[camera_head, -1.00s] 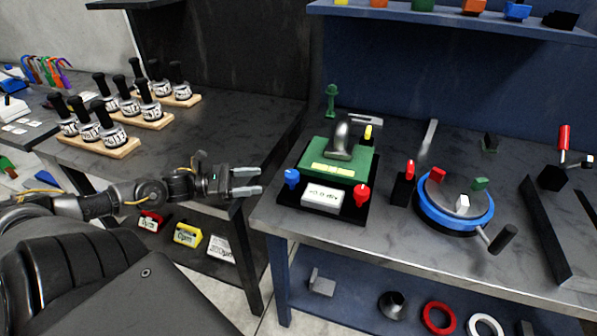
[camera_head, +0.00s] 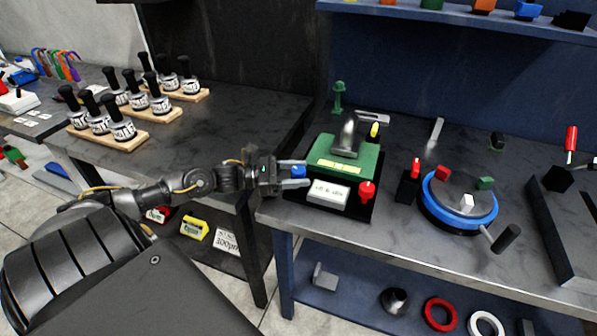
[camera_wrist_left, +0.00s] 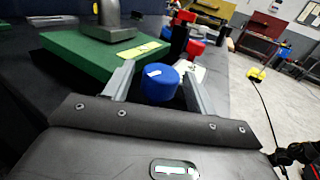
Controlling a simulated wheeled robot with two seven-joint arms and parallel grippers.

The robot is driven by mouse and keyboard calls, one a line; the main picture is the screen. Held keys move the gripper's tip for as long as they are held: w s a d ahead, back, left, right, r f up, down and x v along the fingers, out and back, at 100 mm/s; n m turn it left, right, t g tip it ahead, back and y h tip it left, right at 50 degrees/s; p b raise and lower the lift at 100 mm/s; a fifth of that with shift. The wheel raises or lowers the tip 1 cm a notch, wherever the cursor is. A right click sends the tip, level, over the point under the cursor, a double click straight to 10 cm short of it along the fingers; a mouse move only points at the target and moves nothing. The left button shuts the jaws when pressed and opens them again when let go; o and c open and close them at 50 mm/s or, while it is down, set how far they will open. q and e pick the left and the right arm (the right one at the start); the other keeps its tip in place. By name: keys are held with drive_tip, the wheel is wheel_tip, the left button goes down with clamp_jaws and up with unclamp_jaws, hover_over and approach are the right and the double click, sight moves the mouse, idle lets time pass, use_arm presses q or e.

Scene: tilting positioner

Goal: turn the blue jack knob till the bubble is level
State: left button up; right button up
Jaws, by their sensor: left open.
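The blue jack knob (camera_head: 298,171) sits at the left front corner of the green tilting plate (camera_head: 359,171). My left gripper (camera_head: 294,175) is open, with one finger on each side of the knob. In the left wrist view the blue knob (camera_wrist_left: 160,84), with a white mark on top, stands between the two fingers (camera_wrist_left: 158,88); I cannot tell whether they touch it. A white display box (camera_head: 327,193) stands at the front of the plate; its text is too small to read. The red knob (camera_head: 367,190) is at the right front corner. I cannot make out the bubble. My right gripper is not in view.
A blue-rimmed round table (camera_head: 440,215) with coloured blocks and a crank handle is to the right. A black post with a red top (camera_head: 411,183) stands between. A gap separates the benches.

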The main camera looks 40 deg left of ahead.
use_arm(q)
drive_tip(key=shift+w+d, duration=0.15)
drive_tip(key=c, duration=0.9)
drive_tip(key=shift+f+n+y, duration=0.1)
drive_tip(key=shift+n+y, duration=0.2)
drive_tip(key=shift+c, duration=0.3)
drive_tip(key=shift+n+t+y+b, duration=0.4)
drive_tip(key=shift+n+t+y, duration=0.1)
drive_tip(key=shift+t+y, duration=0.25)
drive_tip(key=o, duration=1)
drive_tip(key=shift+c, duration=0.2)
